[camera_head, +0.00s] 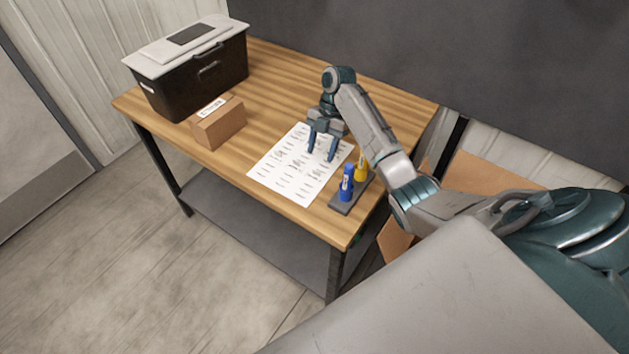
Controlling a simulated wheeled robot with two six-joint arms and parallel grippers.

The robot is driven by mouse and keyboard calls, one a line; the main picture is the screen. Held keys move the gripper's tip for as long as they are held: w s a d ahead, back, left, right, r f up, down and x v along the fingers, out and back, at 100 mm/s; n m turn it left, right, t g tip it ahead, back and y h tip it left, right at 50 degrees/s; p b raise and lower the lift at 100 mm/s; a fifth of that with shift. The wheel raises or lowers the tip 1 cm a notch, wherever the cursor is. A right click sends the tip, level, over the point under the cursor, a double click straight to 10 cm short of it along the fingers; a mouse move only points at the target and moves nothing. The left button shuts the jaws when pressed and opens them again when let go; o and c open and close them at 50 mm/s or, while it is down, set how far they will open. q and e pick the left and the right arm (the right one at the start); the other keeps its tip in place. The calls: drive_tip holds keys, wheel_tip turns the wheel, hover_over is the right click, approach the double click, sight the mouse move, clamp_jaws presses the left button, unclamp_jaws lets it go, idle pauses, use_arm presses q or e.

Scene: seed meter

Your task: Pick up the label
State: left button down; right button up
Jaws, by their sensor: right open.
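A white sheet of labels (275,179) with dark print lies flat on the wooden table near its front right part. My right gripper (321,156) is open over the upper right part of the sheet, fingers pointing down. No label shows between its fingers; whether the tips touch the sheet I cannot tell. A small white label with dark writing (211,108) is on top of a brown cardboard box (219,126) at the left. My left gripper is not in view.
A black bin with a grey lid (200,77) stands at the table's back left. A dark holder (347,205) with a blue bottle (346,184) and a yellow one (362,167) stands right of the sheet. The table (290,88) is clear behind the sheet.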

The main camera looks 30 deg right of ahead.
sight(317, 172)
drive_tip(key=shift+f, duration=0.9)
drive_tip(key=p+x, duration=0.2)
drive_tip(key=x, duration=0.2)
drive_tip(key=shift+s+a+r, duration=0.1)
drive_tip(key=shift+s+a, duration=0.05)
drive_tip(key=shift+a, duration=0.05)
drive_tip(key=shift+f, duration=0.35)
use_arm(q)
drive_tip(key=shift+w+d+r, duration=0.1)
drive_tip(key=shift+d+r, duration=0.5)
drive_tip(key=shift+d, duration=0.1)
use_arm(e)
drive_tip(key=c, duration=0.9)
